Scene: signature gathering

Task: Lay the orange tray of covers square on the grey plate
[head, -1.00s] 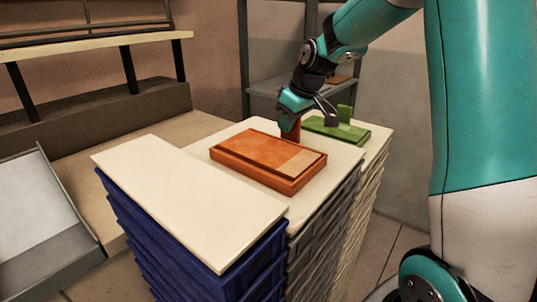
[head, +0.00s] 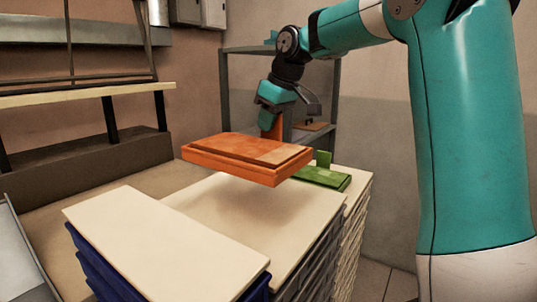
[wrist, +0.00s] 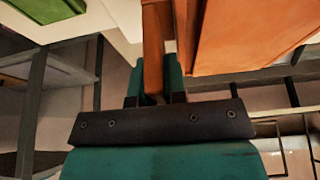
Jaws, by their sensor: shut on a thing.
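The orange tray (head: 245,158) hangs in the air above the cream-topped middle stack, roughly level. A flat orange cover layer lies on it, and its shadow falls on the board below. My gripper (head: 270,115) is shut on the tray's upright orange handle at the far side. In the wrist view, the orange handle (wrist: 153,45) stands between my gripper's two teal fingers (wrist: 153,80), with the tray body (wrist: 245,35) to its right. I cannot make out for certain which surface is the grey plate; a grey panel (head: 15,255) shows only partly at the left edge.
A green tray (head: 322,178) with an upright handle sits on the stack behind. The cream board (head: 165,240) on the blue crates is bare, as is the middle board (head: 285,215). A grey shelf (head: 335,95) stands behind my arm. A bench (head: 85,95) is at left.

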